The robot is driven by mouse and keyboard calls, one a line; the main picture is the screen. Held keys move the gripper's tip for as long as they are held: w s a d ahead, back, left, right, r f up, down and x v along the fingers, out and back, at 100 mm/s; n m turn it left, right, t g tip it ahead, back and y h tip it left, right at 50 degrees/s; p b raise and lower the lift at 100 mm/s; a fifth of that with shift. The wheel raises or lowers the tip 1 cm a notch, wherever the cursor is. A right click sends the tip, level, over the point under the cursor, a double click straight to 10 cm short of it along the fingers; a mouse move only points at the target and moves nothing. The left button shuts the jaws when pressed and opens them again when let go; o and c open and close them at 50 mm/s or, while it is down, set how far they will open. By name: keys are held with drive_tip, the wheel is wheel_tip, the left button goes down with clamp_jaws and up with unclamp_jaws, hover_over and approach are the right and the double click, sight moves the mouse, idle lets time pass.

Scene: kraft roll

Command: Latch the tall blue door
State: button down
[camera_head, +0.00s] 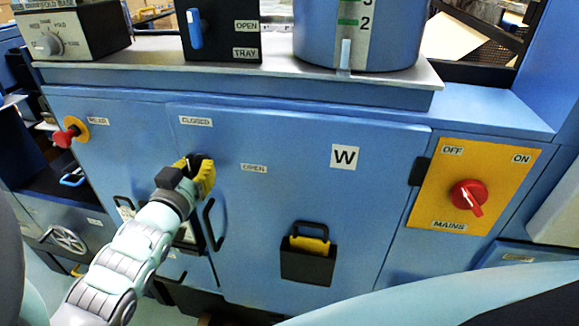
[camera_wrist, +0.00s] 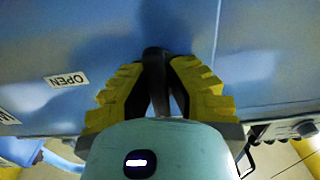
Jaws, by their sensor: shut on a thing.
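The tall blue door (camera_head: 300,190), marked W, fills the middle of the head view and looks flush with the cabinet front. Its dark latch handle (camera_head: 197,160) is near the upper left of the door, below the CLOSED label (camera_head: 196,121) and left of the OPEN label (camera_head: 254,168). My gripper (camera_head: 204,172) is at this handle, its yellow fingers around it. In the wrist view my gripper (camera_wrist: 158,95) is shut on the dark handle (camera_wrist: 154,68). The handle's exact angle is mostly hidden by the fingers.
A black pull handle (camera_head: 213,225) is on the door below my gripper. A dark holder (camera_head: 307,266) with a yellow item sits lower on the door. The yellow MAINS panel (camera_head: 467,188) with a red switch is right. A red knob (camera_head: 64,138) is left.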

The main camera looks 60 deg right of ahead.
sight(191, 176)
drive_tip(key=shift+f, duration=0.1)
drive_tip(key=c, duration=0.9)
unclamp_jaws()
drive_tip(key=shift+o, duration=0.2)
drive_tip(key=v, duration=0.6)
drive_tip(key=shift+w, duration=0.1)
drive_tip(key=shift+v, duration=0.85)
